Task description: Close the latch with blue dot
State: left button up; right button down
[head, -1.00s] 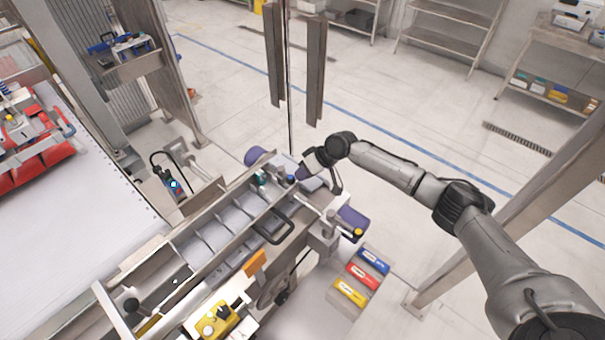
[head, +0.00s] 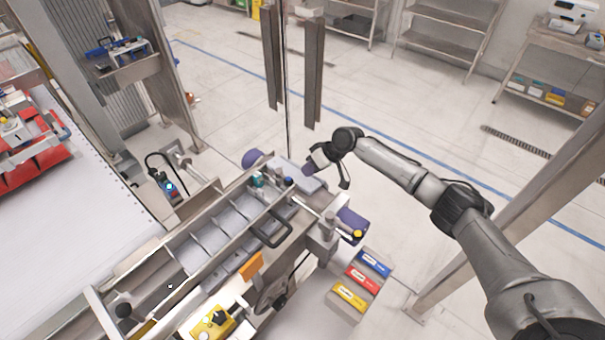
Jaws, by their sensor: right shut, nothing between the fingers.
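A small dark-blue knob (head: 289,181), which looks like the blue dot of the latch, sits at the far end of the grey compartment rack (head: 228,212). The latch lever is too small to make out, so I cannot tell whether it is open or closed. My right gripper (head: 310,167) is shut and empty, just beyond and to the right of the blue knob, with a small gap showing between them. My left gripper is out of view.
A yellow knob (head: 357,234) stands at the rack's right corner. A black handle (head: 272,236) sticks out from its side. Blue, red and yellow boxes (head: 362,281) lie to the right. Metal posts (head: 314,75) rise behind. Open floor lies beyond the arm.

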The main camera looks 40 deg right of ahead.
pick_arm(q)
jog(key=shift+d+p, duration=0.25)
jog(key=shift+p, duration=0.05)
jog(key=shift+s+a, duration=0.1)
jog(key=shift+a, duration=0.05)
pick_arm(e)
jog(key=v, duration=1)
jog(key=shift+s+d, duration=0.25)
jog(key=shift+s, duration=0.15)
jog(key=shift+f, duration=0.1)
